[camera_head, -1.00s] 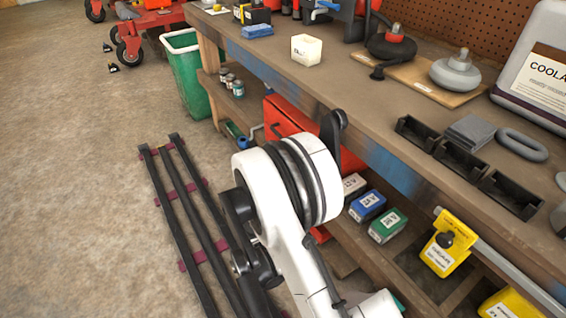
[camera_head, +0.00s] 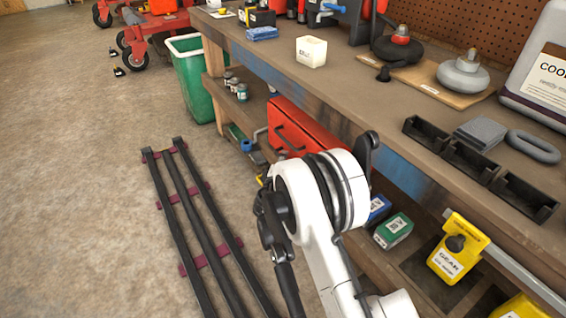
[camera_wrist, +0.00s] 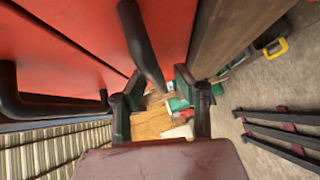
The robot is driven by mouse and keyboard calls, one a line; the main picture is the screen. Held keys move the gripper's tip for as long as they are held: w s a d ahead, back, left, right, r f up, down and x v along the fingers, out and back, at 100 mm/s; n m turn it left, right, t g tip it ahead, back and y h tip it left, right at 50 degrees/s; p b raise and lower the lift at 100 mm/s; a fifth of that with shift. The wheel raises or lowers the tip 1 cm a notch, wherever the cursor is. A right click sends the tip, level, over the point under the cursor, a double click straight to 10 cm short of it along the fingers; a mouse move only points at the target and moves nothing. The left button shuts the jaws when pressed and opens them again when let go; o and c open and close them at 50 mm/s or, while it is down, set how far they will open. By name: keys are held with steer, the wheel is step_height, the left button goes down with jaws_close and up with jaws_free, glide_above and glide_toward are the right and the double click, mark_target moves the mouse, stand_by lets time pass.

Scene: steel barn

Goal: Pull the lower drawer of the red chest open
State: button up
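The red chest (camera_head: 308,128) sits on the shelf under the workbench, partly hidden by my arm in the head view. Its upper dark handle (camera_head: 288,146) shows there; the lower front is mostly covered. In the wrist view two red drawer fronts meet at a dark seam. The upper drawer's handle (camera_wrist: 22,98) is at the left. The lower drawer's dark bar handle (camera_wrist: 142,45) runs down toward the space between my fingers. My gripper (camera_wrist: 157,98) is open, with a finger on each side of the handle's near end. I cannot tell whether they touch.
The wooden shelf edge (camera_wrist: 225,35) runs close beside my right finger in the wrist view. A green bin (camera_head: 192,80) stands beyond the chest. Black rails (camera_head: 205,225) lie on the floor. A green box (camera_head: 393,231) sits on the shelf right of my arm. Floor at left is open.

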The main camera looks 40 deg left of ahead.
jaws_close()
stand_by(0.5)
steer(key=s+a, duration=0.3)
steer(key=s, duration=0.7)
steer(key=s+a, duration=0.4)
steer(key=s, duration=0.7)
steer(key=shift+s+a, duration=0.2)
steer(key=shift+a, duration=0.1)
jaws_free()
steer(key=v, duration=1.2)
